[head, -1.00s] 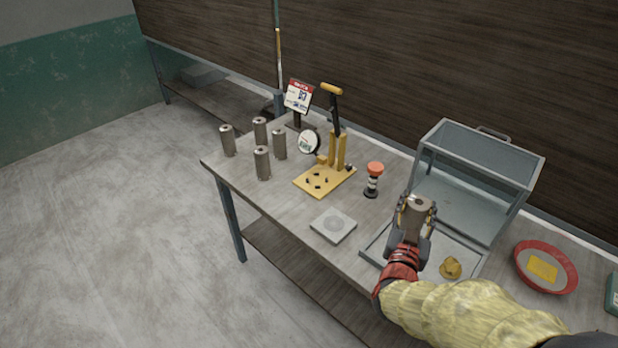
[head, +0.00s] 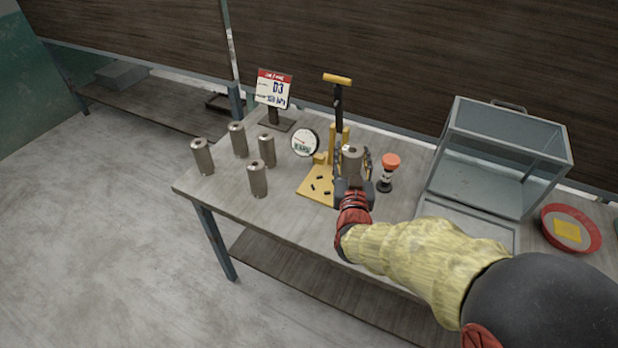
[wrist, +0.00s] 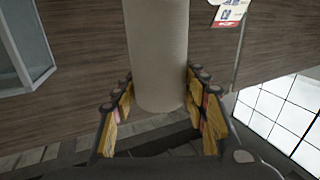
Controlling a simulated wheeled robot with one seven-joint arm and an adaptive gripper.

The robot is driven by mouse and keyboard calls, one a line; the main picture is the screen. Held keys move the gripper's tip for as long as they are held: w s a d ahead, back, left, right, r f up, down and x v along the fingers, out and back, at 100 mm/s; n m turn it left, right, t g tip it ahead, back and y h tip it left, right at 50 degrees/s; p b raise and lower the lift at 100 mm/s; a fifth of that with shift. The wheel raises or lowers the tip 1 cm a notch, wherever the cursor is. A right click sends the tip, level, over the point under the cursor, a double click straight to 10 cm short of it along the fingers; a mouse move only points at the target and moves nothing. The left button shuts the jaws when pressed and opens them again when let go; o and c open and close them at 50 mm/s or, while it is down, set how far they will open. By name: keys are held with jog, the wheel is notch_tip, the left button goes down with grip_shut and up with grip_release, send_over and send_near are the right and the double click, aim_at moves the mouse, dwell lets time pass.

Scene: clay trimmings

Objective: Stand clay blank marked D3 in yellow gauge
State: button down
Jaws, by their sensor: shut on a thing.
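My gripper (head: 352,172) is shut on a grey-brown clay blank (head: 352,158), a cylinder with a hole in its top end. It is held upright in front of the right part of the yellow gauge (head: 316,184). The blank also fills the middle of the wrist view (wrist: 158,50), between the yellow-lined fingers (wrist: 160,110). No mark on it can be read. The gauge has a yellow base plate with dark spots, a round dial (head: 305,143) and a lever with a yellow handle (head: 338,79). My gripper hides part of its base. A sign (head: 273,90) behind reads D3.
Several similar cylinders (head: 258,180) stand on the table's left end. An orange-topped black stand (head: 387,172) is close right of my gripper. A glass-sided box (head: 510,150) and a red bowl (head: 548,230) are farther right. Bare table (head: 290,215) shows at the front.

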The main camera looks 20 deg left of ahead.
jog(key=w+a+f+b, duration=0.6)
jog(key=w+a+f, duration=0.3)
jog(key=f, duration=0.4)
jog(key=shift+a, duration=0.75)
jog(key=shift+f, duration=0.2)
jog(key=c, duration=1)
grip_release()
